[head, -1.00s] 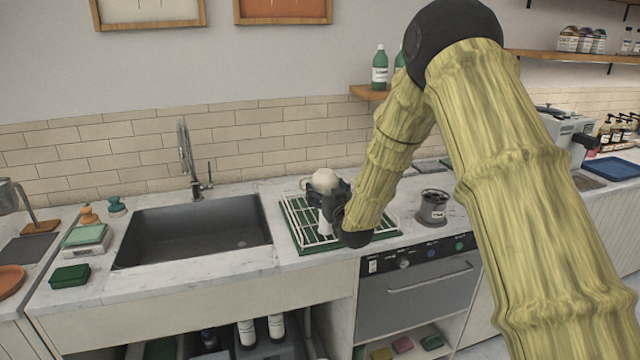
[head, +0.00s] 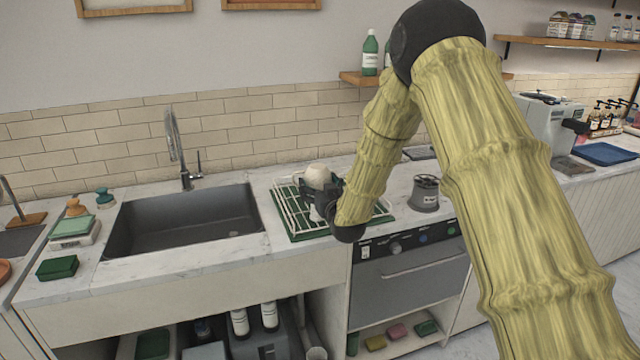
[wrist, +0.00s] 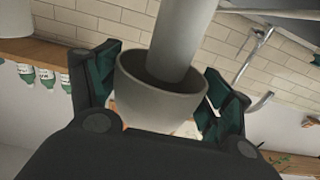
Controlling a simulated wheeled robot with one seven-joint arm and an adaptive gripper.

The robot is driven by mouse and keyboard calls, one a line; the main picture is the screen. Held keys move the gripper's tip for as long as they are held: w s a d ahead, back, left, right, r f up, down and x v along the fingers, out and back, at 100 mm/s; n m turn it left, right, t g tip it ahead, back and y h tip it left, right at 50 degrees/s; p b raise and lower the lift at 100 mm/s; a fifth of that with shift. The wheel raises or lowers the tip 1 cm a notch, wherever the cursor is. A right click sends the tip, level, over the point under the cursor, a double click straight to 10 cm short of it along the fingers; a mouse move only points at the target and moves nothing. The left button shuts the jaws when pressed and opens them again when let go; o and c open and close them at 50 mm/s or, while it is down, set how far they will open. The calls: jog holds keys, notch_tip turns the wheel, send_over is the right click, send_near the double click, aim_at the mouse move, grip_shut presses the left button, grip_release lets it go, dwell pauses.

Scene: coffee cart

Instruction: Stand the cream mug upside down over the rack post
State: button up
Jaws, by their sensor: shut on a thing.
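The cream mug (head: 317,176) is upside down, its rounded base up, above the drying rack in the head view. My gripper (head: 327,199) is shut on its sides. In the wrist view, which is turned over, the mug (wrist: 160,92) sits between the two green-padded fingers (wrist: 165,95). The grey rack post (wrist: 183,40) runs into the mug's mouth, with a dark gap around it. The post's end is hidden inside the mug. In the head view the lower post (head: 314,214) shows pale beside my gripper, partly covered.
The white wire rack (head: 290,212) stands on a green mat (head: 288,230) on the counter. The sink (head: 185,222) is to the left. A grey canister (head: 425,194) stands to the right. Clear counter lies between sink and rack.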

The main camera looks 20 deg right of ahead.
jog(key=shift+w+a+f+b, duration=0.1)
jog(key=shift+w+f+b, duration=0.1)
jog(key=shift+f, duration=0.35)
jog(key=shift+w+a+f+b, duration=0.1)
jog(key=shift+f+b, duration=0.1)
jog(key=shift+f, duration=0.35)
jog(key=shift+d+f, duration=0.15)
jog(key=shift+f, duration=0.2)
jog(key=shift+s+f+b, duration=0.2)
jog(key=shift+f+b, duration=0.25)
jog(key=shift+b, duration=0.2)
jog(key=shift+f+b, duration=0.45)
jog(key=shift+f, duration=0.3)
jog(key=shift+w+f, duration=0.1)
jog(key=shift+f, duration=0.15)
jog(key=o, duration=1.2)
jog(key=shift+o, duration=0.2)
